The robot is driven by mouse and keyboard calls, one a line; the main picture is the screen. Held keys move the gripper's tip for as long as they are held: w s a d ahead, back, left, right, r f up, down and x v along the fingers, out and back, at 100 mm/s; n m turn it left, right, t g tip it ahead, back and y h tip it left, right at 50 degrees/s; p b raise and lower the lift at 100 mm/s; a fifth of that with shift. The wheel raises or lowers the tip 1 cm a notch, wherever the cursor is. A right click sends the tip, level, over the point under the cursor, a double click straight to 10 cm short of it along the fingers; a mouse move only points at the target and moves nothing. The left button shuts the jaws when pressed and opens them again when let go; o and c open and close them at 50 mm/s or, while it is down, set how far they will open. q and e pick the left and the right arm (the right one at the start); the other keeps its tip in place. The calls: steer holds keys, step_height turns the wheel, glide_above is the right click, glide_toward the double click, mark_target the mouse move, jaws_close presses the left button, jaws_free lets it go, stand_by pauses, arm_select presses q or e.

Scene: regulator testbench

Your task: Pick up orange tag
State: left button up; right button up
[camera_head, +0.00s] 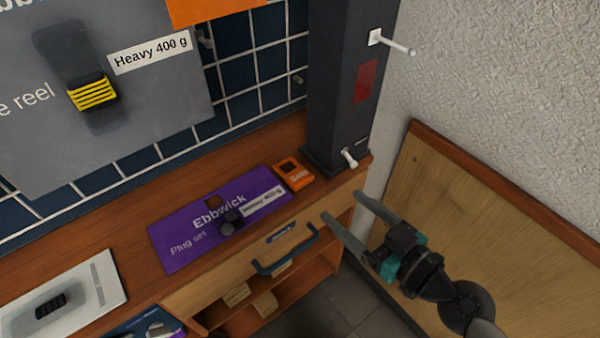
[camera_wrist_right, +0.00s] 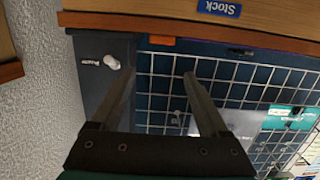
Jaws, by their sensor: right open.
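The orange tag (camera_head: 293,174) lies flat on the wooden bench top, beside the right end of the purple mat and near the foot of the dark post. It has a dark square near one end and small lettering. In the right wrist view, a small orange strip (camera_wrist_right: 162,41) shows at the bench edge, likely the same tag. My right gripper (camera_head: 341,206) is open and empty, to the right of the tag and apart from it. Its two fingers also show in the right wrist view (camera_wrist_right: 159,75). My left gripper is not in view.
A purple "Ebbwick" mat (camera_head: 175,240) bears a dark plug and a white label. The dark post (camera_head: 345,90) with white pegs stands behind the tag. A drawer with a blue handle (camera_head: 287,254) is below the bench top. A white board (camera_head: 85,290) lies at lower left.

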glide_toward(296, 172)
steer(key=w+a, duration=0.1)
steer(key=w, duration=0.1)
steer(key=shift+w+a+r, duration=0.3)
steer(key=shift+w+a, duration=0.05)
steer(key=shift+x, duration=1.05)
steer(key=shift+w+a+f+b, duration=0.2)
steer(key=shift+w+a+f, duration=0.2)
steer(key=shift+w, duration=0.2)
steer(key=shift+w+a+f+b, duration=0.2)
steer(key=shift+w+a+f, duration=0.15)
steer(key=shift+w+a, duration=0.2)
steer(key=shift+w+a+f, duration=0.1)
steer(key=shift+w+a, duration=0.25)
steer(key=shift+w, duration=0.05)
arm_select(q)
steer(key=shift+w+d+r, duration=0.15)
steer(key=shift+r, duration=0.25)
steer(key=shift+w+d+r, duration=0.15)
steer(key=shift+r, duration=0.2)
arm_select(e)
steer(key=shift+c, duration=0.3)
steer(key=c, duration=1.1)
